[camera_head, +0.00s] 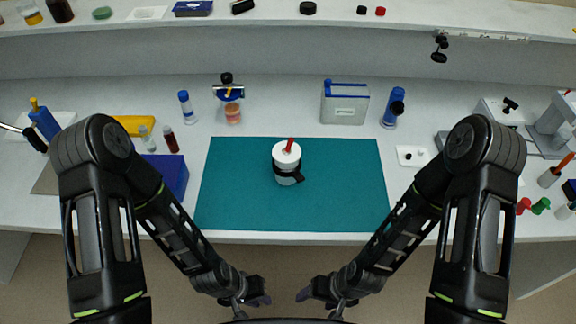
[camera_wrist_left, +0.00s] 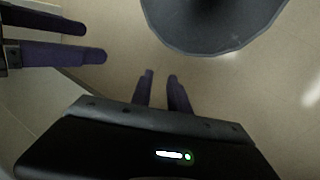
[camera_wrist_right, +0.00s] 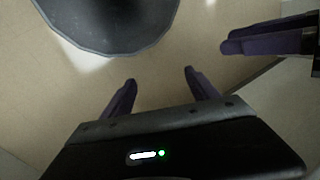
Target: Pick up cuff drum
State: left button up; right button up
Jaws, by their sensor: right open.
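The likely cuff drum (camera_head: 287,160) is a white cylinder with a black band around its lower part and a red piece on its lid. It stands upright on the teal mat (camera_head: 235,205). My left gripper (camera_head: 264,299) is low at the bottom centre, in front of the table and apart from the drum. Its fingers (camera_wrist_left: 160,88) have a narrow empty gap between them. My right gripper (camera_head: 304,295) is beside it, open and empty, with its fingers (camera_wrist_right: 160,85) wider apart. The drum is not in either wrist view.
The mat around the drum is clear. A white tray (camera_head: 412,156) lies to the right. A shelf (camera_head: 400,22) runs across the back.

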aim_at(289, 162)
jog(key=k+l+u, duration=0.15)
jog(key=l, duration=0.3)
jog(key=k+l+u, duration=0.2)
jog(key=l, duration=0.3)
jog(key=k+l+u, duration=0.15)
jog(key=l, duration=0.25)
jog(key=k+l+u, duration=0.2)
jog(key=k+l, duration=0.15)
